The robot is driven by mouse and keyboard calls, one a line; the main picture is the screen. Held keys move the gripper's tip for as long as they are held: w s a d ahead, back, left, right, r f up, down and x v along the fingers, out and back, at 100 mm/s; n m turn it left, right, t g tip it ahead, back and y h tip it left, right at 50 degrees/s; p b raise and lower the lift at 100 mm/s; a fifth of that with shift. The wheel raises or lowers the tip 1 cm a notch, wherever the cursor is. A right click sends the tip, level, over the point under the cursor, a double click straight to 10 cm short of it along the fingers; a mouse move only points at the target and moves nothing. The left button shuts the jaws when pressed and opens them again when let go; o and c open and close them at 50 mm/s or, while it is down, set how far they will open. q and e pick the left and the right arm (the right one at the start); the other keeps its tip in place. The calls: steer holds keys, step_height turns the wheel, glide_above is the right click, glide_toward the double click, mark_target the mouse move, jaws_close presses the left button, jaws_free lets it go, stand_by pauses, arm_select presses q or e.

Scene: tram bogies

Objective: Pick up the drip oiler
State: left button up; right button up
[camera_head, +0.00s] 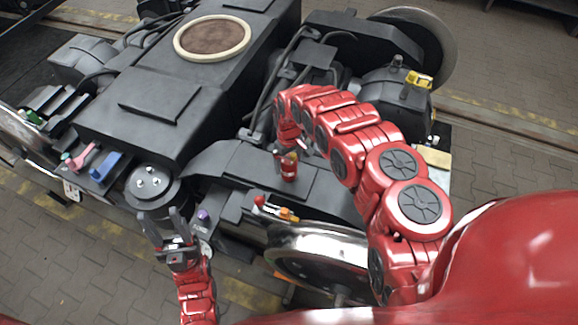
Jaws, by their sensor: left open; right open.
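I cannot single out the drip oiler with certainty. A small upright red piece with a dark, amber-tinged top (288,168) stands on the dark frame, at the end of my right arm; it may be the oiler. My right gripper (290,146) is small and partly hidden by its own wrist, just above that piece; whether they touch is unclear. My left gripper (164,226) is open and empty, its two dark fingers apart, in front of a black round housing with bright bolts (153,184). A purple-capped item (203,215) is just right of the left gripper.
The dark bogie frame (160,95) fills the middle. Pink (80,158) and blue (105,166) items lie at left. Red-tipped (259,201) and orange-yellow (288,214) items lie above the steel wheel (318,255). A yellow-marked fitting (418,80) is at right. Paved floor is clear at lower left.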

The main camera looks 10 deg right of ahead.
step_height(320, 180, down, 2)
steer(key=shift+w+a, duration=0.1)
steer(key=shift+f, duration=0.65)
steer(key=c, duration=1.5)
